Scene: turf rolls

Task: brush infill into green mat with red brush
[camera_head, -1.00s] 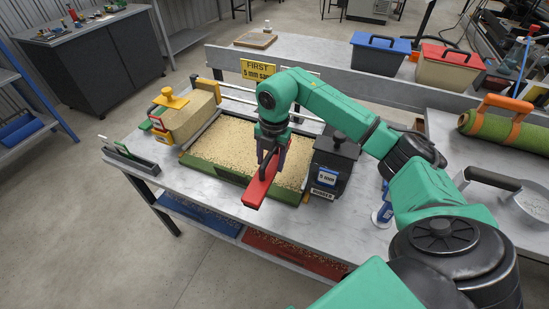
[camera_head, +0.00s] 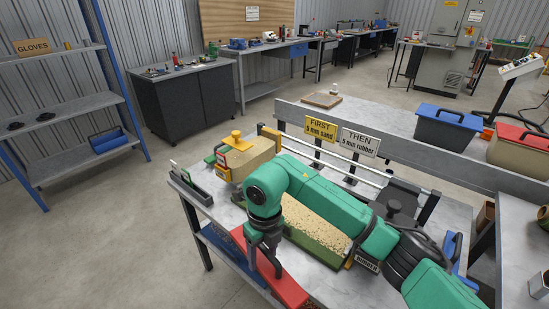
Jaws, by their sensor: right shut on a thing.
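The red brush (camera_head: 287,288) is a long bar held in my right gripper (camera_head: 267,258), which is shut on it. The brush slants across the front side of the table, close to the near edge of the green mat (camera_head: 322,246). Pale grainy infill (camera_head: 318,222) lies on the mat, and my right arm covers much of it. I cannot tell whether the brush touches the infill. My left gripper is out of view.
A yellow-handled tan block (camera_head: 245,160) stands at the mat's far left. Signs reading FIRST 5 mm sand (camera_head: 320,128) and THEN 5 mm rubber (camera_head: 360,142) stand behind. A dark hopper (camera_head: 393,212) is to the right. Blue (camera_head: 447,128) and red-lidded (camera_head: 520,150) bins sit on the back bench.

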